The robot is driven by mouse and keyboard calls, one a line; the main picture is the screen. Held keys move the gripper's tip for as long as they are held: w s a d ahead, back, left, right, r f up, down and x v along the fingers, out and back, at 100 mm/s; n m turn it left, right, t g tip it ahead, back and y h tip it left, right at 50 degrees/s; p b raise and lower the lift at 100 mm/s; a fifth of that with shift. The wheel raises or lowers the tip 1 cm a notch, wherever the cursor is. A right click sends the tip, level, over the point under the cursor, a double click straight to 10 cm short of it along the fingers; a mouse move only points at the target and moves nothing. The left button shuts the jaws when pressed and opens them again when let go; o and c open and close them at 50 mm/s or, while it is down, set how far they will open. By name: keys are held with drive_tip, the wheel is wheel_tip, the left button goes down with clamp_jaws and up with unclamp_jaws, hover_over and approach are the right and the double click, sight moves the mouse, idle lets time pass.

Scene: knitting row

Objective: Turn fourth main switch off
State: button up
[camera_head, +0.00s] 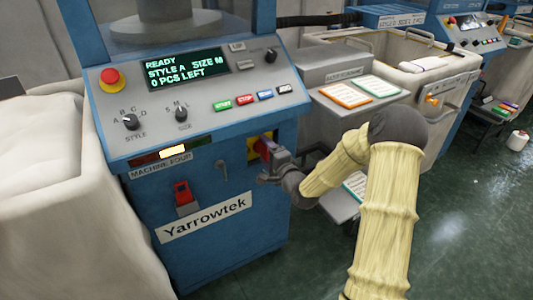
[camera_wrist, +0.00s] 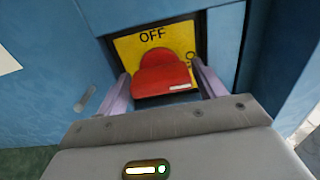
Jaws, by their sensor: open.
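The main switch is a red knob (camera_wrist: 166,76) on a yellow plate (camera_wrist: 128,50) marked OFF along its upper edge. A second mark at the plate's right is partly hidden. In the head view the yellow plate (camera_head: 252,150) sits on the right front of the blue machine labelled MACHINE FOUR (camera_head: 160,166). My gripper (camera_head: 268,152) is right in front of the switch and covers much of it. In the wrist view my gripper (camera_wrist: 161,74) is open, with one finger on each side of the red knob. I cannot tell whether they touch it.
The control panel (camera_head: 190,75) above reads READY, STYLE A, SIZE M, 0 PCS LEFT. A red emergency button (camera_head: 110,77) is at its left. A red latch (camera_head: 182,192) and a small grey handle (camera_head: 222,170) are left of the switch. A grey side table (camera_head: 345,115) stands right.

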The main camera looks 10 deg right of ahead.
drive_tip(key=shift+c, duration=0.2)
drive_tip(key=c, duration=0.7)
drive_tip(key=shift+o, duration=0.2)
drive_tip(key=shift+n, duration=0.5)
drive_tip(key=n+b, duration=0.1)
drive_tip(key=n, duration=0.4)
drive_tip(key=shift+f, duration=0.1)
drive_tip(key=n+b, duration=0.3)
drive_tip(key=n, duration=0.2)
drive_tip(key=shift+f+n, duration=0.1)
drive_tip(key=shift+n, duration=0.3)
drive_tip(key=n+b, duration=0.2)
drive_tip(key=n, duration=0.1)
drive_tip(key=shift+n, duration=0.3)
drive_tip(key=shift+n+b, duration=0.85)
drive_tip(key=shift+n, duration=0.45)
